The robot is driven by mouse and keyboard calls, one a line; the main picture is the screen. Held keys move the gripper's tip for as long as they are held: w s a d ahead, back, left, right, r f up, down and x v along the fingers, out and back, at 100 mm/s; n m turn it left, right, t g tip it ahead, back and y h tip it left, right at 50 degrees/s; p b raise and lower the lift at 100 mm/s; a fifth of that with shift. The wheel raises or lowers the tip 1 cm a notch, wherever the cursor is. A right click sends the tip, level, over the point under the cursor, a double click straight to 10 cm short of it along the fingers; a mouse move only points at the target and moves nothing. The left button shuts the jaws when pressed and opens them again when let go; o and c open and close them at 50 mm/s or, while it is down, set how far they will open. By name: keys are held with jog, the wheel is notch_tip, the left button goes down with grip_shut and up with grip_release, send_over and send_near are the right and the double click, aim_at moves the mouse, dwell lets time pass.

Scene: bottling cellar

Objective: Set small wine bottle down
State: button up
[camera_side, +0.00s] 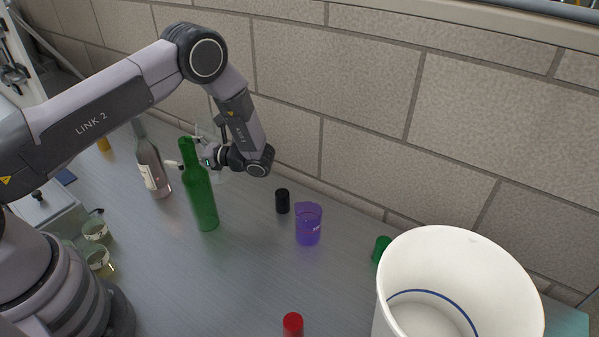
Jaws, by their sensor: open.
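A green wine bottle (203,203) stands upright on the grey bench, left of centre. A clear bottle with a pinkish content and a pale label (153,173) stands upright behind it to the left. I cannot tell which of the two is the small wine bottle. My gripper (184,151) is open at the height of the green bottle's neck, pointing left. The green bottle's neck overlaps it in the picture and hides part of the fingers. I cannot tell whether a finger touches either bottle.
A black cylinder (282,201) and a purple beaker (308,226) stand right of the bottles. A green cup (381,249), a red-topped object (293,325) and a large white bucket (520,290) are farther right. Glass jars (97,258) stand near my base.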

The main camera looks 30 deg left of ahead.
jog(key=s+d+r+n+t+h, duration=0.15)
jog(key=s+r+n+h, duration=0.3)
jog(key=r, duration=0.55)
jog(key=s+d+r+n+t+h, duration=0.1)
jog(key=s+d+r+n+h, duration=0.2)
jog(key=r+h, duration=0.5)
jog(key=s+d+r+n+t+h, duration=0.2)
jog(key=s+d+r+t, duration=0.1)
jog(key=s+r+t, duration=0.2)
jog(key=s+d+r+n+t+h, duration=0.2)
jog(key=s+r+t, duration=0.3)
jog(key=s, duration=0.4)
jog(key=shift+s+d+n, duration=0.4)
jog(key=shift+n, duration=0.45)
